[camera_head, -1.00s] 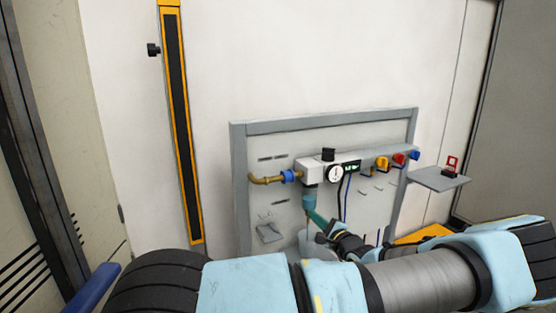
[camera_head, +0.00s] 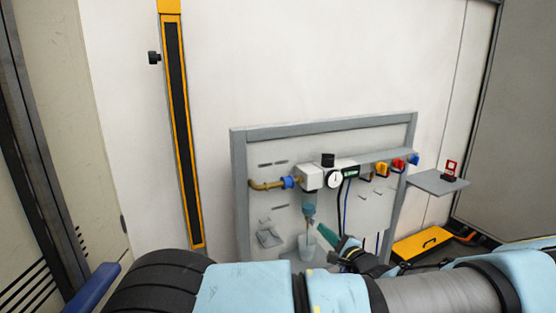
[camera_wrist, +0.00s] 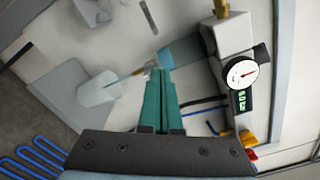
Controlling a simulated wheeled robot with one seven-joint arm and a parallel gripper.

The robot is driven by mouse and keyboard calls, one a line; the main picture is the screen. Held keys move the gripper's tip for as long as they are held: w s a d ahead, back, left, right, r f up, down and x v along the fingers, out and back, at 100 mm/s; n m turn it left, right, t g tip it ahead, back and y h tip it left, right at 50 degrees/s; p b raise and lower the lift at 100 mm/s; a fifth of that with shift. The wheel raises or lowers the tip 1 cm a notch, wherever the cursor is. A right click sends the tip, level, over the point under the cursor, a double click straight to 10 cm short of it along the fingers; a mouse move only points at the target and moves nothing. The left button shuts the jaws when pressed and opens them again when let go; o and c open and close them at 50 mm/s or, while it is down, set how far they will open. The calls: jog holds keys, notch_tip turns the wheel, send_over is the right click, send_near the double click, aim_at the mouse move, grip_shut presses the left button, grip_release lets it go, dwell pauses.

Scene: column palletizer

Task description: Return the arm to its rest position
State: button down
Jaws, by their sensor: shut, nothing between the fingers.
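My gripper (camera_head: 327,234) has green fingers that are shut with nothing between them. It is in front of the lower part of the grey-framed panel, right of the filter bowl (camera_head: 309,211) and apart from it in the head view. In the wrist view the green fingers (camera_wrist: 161,78) point up the picture, side by side, toward the teal bowl and a thin rod. My light-blue and grey arm lies across the bottom of the head view and hides the panel's lower edge.
The panel (camera_head: 240,190) carries a white regulator block with a gauge (camera_head: 334,180), a brass pipe (camera_head: 266,185) and coloured knobs (camera_head: 383,171). A clear cup (camera_head: 307,246) sits below the bowl. A grey shelf (camera_head: 432,183) holds a red item. A yellow case (camera_head: 422,243) is at right.

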jog(key=s+a+n+g+y, duration=0.1)
jog(key=s+a+n+g, duration=0.4)
jog(key=a+g, duration=0.3)
jog(key=s+a+n+g+y, duration=0.1)
jog(key=s+a+n+g, duration=0.45)
jog(key=a, duration=0.55)
jog(key=s+r+n+h+p, duration=0.1)
jog(key=s+r+n+h, duration=0.2)
jog(key=r, duration=0.5)
jog(key=s+a+r+n+g+h, duration=0.1)
jog(key=s+r+n+h, duration=0.3)
jog(key=r, duration=0.4)
jog(key=s+h, duration=0.1)
jog(key=h, duration=0.1)
jog(key=shift+a+h+p, duration=0.3)
jog(key=shift+h+p, duration=0.1)
